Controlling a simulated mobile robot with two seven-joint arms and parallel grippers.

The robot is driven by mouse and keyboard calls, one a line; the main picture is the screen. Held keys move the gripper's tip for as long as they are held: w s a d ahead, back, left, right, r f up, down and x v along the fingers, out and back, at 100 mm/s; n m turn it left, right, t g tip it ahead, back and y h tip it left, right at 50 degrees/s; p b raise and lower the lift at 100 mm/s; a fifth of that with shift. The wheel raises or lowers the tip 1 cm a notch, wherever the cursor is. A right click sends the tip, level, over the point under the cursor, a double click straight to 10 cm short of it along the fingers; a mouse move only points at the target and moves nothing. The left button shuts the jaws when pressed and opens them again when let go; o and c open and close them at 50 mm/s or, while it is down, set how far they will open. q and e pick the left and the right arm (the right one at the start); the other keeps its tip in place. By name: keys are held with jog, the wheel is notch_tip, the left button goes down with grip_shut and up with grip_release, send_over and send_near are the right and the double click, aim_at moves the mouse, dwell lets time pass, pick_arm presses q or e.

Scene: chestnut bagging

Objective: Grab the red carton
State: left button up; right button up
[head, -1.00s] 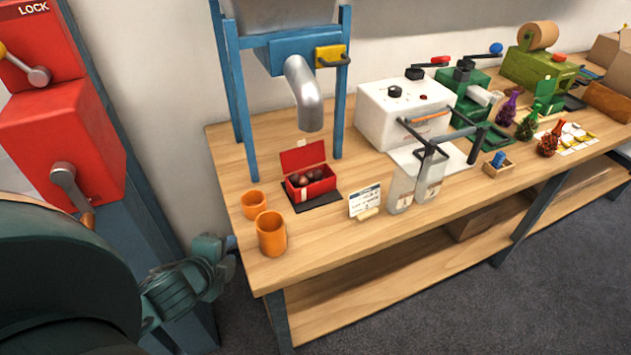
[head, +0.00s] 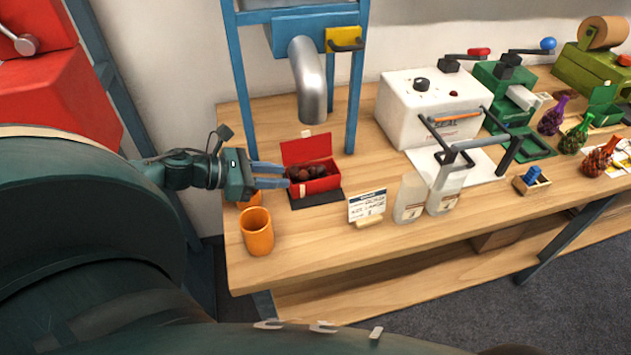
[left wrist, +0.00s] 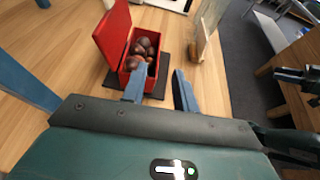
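The red carton (head: 318,186) stands on a dark mat (head: 316,200) under the metal spout, its lid raised at the back, with several brown chestnuts inside. My left gripper (head: 286,176) reaches in from the left, its blue fingers at the carton's left end. In the left wrist view the carton (left wrist: 112,42) lies ahead of the fingers, and the gripper (left wrist: 158,82) is open with a gap between the fingertips. The left finger overlaps the carton's near end in that view; I cannot tell if they touch.
Two orange cups (head: 257,232) stand near the left front edge, one partly behind my gripper. A label card (head: 367,205) and clear bags (head: 410,198) stand to the carton's right. The blue frame and metal spout (head: 309,85) rise behind and above it.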

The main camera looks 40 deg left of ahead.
aim_at(312, 181)
pick_arm(q)
jog(key=shift+b+x, duration=0.6)
jog(key=shift+x, duration=1.45)
jog(key=shift+f+x, duration=0.2)
jog(key=shift+x, duration=1.1)
jog(key=shift+f+x, duration=0.2)
jog(key=shift+x, duration=1.15)
jog(key=shift+s+a, duration=0.15)
jog(key=shift+s, duration=0.05)
jog(key=shift+c, duration=0.6)
grip_shut()
